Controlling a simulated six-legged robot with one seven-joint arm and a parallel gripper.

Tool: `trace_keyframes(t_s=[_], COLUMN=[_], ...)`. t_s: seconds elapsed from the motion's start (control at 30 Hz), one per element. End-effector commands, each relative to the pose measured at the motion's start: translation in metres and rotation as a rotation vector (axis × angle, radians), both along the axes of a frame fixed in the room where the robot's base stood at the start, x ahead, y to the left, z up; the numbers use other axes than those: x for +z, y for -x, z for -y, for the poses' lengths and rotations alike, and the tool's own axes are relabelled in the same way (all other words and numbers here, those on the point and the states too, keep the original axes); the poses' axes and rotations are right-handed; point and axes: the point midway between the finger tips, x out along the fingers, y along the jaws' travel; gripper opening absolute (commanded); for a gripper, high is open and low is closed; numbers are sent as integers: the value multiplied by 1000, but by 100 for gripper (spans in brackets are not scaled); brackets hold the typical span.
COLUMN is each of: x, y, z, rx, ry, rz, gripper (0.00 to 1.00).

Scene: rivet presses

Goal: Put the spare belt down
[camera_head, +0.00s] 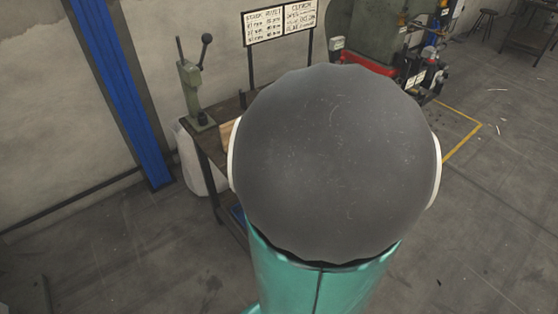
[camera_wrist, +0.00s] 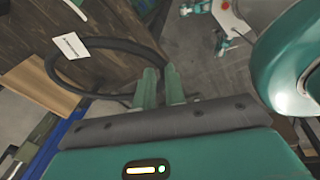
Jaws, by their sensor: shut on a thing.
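The spare belt (camera_wrist: 122,42) is a black loop in the wrist view. It hangs out to the left from my gripper (camera_wrist: 162,78), whose two green fingers are shut on its right side. The loop is over the dark wooden bench top (camera_wrist: 105,70); I cannot tell whether it touches the wood. A white label (camera_wrist: 70,46) shows at the loop's upper left. In the head view my own arm hides the gripper, the belt and most of the bench (camera_head: 208,147).
A lever hand press (camera_head: 192,85) stands on the bench's left end, with a sign board (camera_head: 280,22) behind. A blue column (camera_head: 125,90) is at left. A green machine with a red base (camera_head: 375,65) stands behind right. A light wooden piece (camera_wrist: 35,88) lies at the bench edge.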

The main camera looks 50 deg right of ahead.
Motion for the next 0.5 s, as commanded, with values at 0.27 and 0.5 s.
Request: trace_keyframes(t_s=[0.27,0.5], x=[-22,-46], y=[-14,-25], z=[45,79], rx=[0,3], ry=[-3,-5], rz=[2,1], gripper=[0,0])
